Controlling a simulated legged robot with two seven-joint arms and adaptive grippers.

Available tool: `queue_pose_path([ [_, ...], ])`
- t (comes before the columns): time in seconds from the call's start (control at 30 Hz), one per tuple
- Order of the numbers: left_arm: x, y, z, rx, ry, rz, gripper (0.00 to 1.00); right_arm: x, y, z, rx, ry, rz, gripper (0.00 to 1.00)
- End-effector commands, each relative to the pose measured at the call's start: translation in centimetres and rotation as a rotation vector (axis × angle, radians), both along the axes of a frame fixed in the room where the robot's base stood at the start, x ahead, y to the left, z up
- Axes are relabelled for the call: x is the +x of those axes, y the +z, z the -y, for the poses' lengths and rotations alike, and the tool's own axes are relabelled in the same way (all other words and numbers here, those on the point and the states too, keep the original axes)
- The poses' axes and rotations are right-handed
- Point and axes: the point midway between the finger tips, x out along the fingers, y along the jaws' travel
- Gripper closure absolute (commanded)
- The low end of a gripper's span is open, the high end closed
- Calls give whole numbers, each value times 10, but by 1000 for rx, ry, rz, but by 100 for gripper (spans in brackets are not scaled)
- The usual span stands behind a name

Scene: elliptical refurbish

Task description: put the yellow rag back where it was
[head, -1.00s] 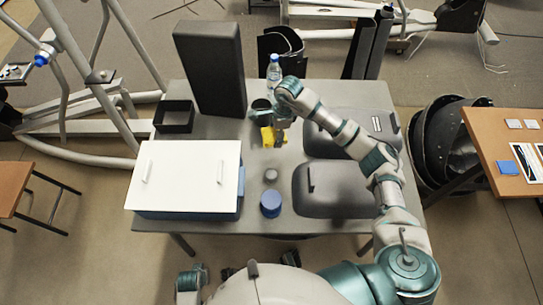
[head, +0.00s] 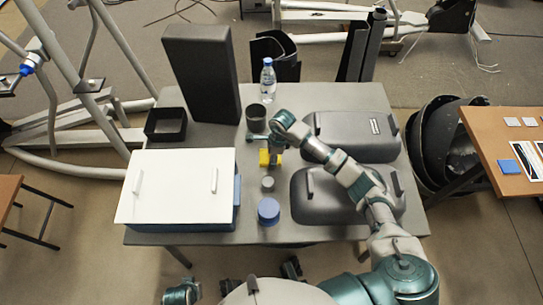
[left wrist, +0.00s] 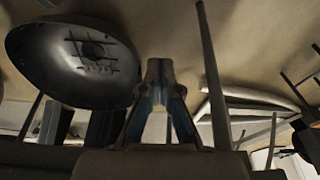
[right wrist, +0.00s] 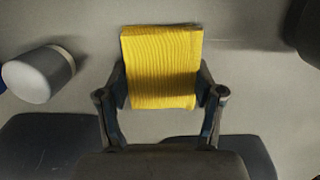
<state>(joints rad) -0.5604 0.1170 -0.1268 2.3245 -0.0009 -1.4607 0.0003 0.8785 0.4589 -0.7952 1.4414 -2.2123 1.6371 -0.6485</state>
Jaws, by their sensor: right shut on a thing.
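The yellow rag (head: 265,158) is a folded, ribbed block above the middle of the grey table. It fills the space between the fingers of my right gripper (right wrist: 163,90) in the right wrist view (right wrist: 160,65). The right gripper is shut on it, also visible in the head view (head: 277,156). I cannot tell whether the rag touches the table. My left gripper (left wrist: 160,72) has its fingertips together and looks empty, away from the table objects.
Near the rag are a small grey cylinder (head: 267,183), a blue cylinder (head: 268,210) and a dark cup (head: 256,117). A bottle (head: 267,80) stands behind. A white-lidded box (head: 175,187) is at left; dark grey covers (head: 345,195) are at right. A black tray (head: 166,124) is back left.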

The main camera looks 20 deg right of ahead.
Motion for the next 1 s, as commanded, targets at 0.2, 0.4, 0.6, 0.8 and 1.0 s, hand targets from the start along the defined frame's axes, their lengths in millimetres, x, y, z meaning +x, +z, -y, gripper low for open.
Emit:
queue_pose_path([
  [0.2, 0, 0, 0, 0, 0, -2, 100, 0, -1, 0, -1, 0, 0, 61],
  [0.4, 0, 2, 0, 1, 0, -4, 100, 0, -1, 0, -1, 1, 0, 8],
  [0.6, 1, 2, 0, 1, 1, -3, 100, 0, -1, 0, -1, 1, 0, 8],
  [0.8, 3, 3, 0, -1, 1, 9, 100, 0, 8, 1, -2, 1, 3, 8],
  [1.0, 2, -19, 2, -1, -2, -6, 100, -1, 49, 8, -3, 1, 6, 8],
])
